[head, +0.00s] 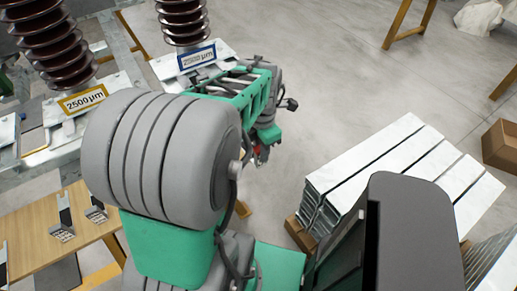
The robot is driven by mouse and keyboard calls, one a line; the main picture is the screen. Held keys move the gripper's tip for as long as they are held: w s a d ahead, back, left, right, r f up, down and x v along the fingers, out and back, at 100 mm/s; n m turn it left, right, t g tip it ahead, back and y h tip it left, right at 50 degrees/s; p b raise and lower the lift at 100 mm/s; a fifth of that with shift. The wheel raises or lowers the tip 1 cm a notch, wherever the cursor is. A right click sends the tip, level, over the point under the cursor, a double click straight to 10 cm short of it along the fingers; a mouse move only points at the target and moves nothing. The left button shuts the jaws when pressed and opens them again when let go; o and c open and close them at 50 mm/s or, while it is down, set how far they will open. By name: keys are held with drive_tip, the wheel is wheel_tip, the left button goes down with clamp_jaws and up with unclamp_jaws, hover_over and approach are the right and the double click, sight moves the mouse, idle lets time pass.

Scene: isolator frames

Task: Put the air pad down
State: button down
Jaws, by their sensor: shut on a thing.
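My gripper (260,152) is at the far end of my green and grey arm, right of the blue-labelled stand and above the open floor. It is small here and partly hidden by my arm. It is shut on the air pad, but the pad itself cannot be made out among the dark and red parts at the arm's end.
Ribbed brown isolators stand on a grey frame, with a yellow label (82,99) reading 2500 µm and a blue label (197,57). A wooden table (35,245) is at lower left. Stacked pale metal profiles (375,165) lie at right. Upper middle floor is clear.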

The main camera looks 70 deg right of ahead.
drive_tip(key=w+d+f+p, duration=0.1)
drive_tip(key=w+d+f, duration=0.1)
drive_tip(key=d+f, duration=0.5)
drive_tip(key=shift+d+f, duration=0.15)
drive_tip(key=shift+f, duration=1.35)
drive_tip(key=shift+f, duration=0.1)
drive_tip(key=c, duration=1.8)
unclamp_jaws()
drive_tip(key=shift+s+f, duration=0.1)
drive_tip(key=shift+f, duration=0.05)
drive_tip(key=o, duration=0.5)
